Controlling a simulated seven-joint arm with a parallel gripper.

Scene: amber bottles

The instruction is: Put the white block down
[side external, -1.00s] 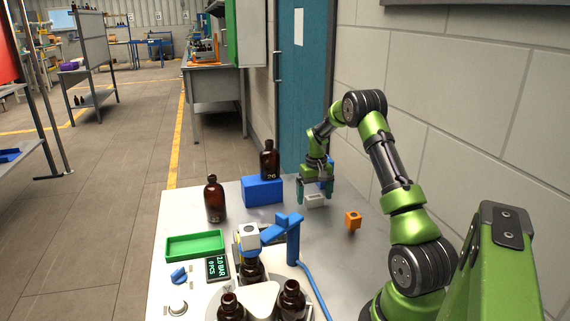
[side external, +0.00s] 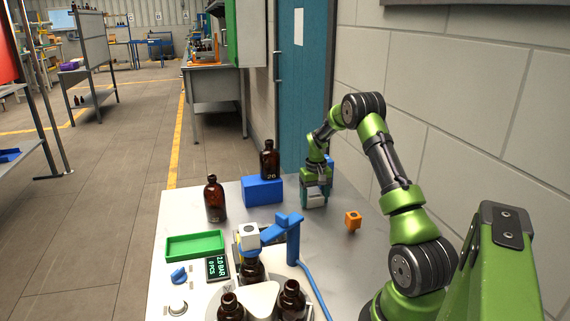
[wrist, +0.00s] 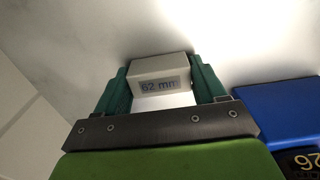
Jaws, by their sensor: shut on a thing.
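The white block (side external: 314,202) is at the back of the metal table, below my gripper (side external: 315,192). In the wrist view the white block (wrist: 158,75) sits between the two green fingers of my gripper (wrist: 163,88), with "62 mn" printed on its near face. My gripper is shut on the block, a finger against each side. The block looks level and at or very near the table surface; I cannot tell whether it touches it.
A blue box (side external: 263,190) stands left of my gripper, with an amber bottle (side external: 269,160) behind it. Another amber bottle (side external: 214,199) stands further left. A small orange block (side external: 353,220) is to the right. A green tray (side external: 194,246) and blue fixture (side external: 292,240) are nearer.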

